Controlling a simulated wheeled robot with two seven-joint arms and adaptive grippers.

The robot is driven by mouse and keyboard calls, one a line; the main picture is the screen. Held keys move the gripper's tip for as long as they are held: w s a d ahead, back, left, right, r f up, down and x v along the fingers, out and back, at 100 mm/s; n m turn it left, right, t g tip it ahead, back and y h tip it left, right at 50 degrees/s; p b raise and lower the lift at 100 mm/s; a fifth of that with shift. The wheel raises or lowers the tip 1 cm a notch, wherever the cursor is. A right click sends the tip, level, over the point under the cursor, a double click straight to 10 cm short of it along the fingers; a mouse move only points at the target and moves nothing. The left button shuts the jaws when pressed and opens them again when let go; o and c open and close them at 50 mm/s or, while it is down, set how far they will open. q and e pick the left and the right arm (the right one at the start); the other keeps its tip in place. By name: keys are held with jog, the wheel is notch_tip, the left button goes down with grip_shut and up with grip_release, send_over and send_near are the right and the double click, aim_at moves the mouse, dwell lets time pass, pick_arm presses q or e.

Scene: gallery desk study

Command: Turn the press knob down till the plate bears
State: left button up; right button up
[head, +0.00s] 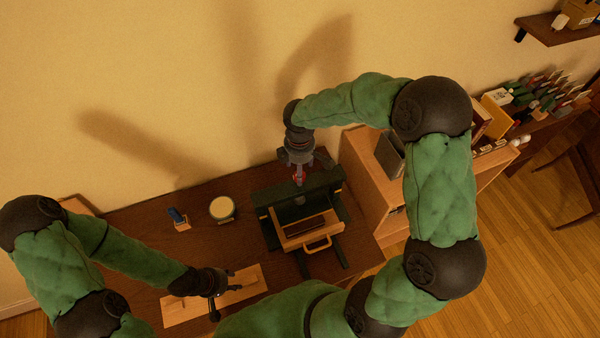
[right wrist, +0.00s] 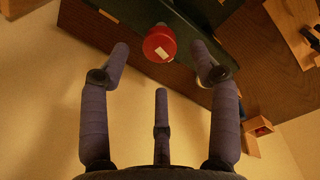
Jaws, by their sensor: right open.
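The press (head: 268,212) is a dark frame with a crossbeam, standing on the brown desk. Its red knob (head: 299,175) sits on top of the beam, partly covered by my right gripper (head: 299,163) above it. In the right wrist view the knob (right wrist: 160,43) is round and red with a white mark. The fingers of my right gripper (right wrist: 160,62) are spread open, with the knob just beyond their tips and no contact visible. The plate under the beam is hidden. My left gripper (head: 215,284) is over a pale wooden board (head: 246,280), its finger opening unclear.
A tan tray with a yellow handle (head: 318,243) is at the press front, holding a dark block (head: 305,227). A round cream-topped tin (head: 222,208) and a small blue item (head: 177,216) stand left. A wooden shelf unit (head: 362,168) stands close right of the press.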

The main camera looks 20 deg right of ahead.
jog(key=shift+f, duration=2.2)
jog(key=c, duration=1.1)
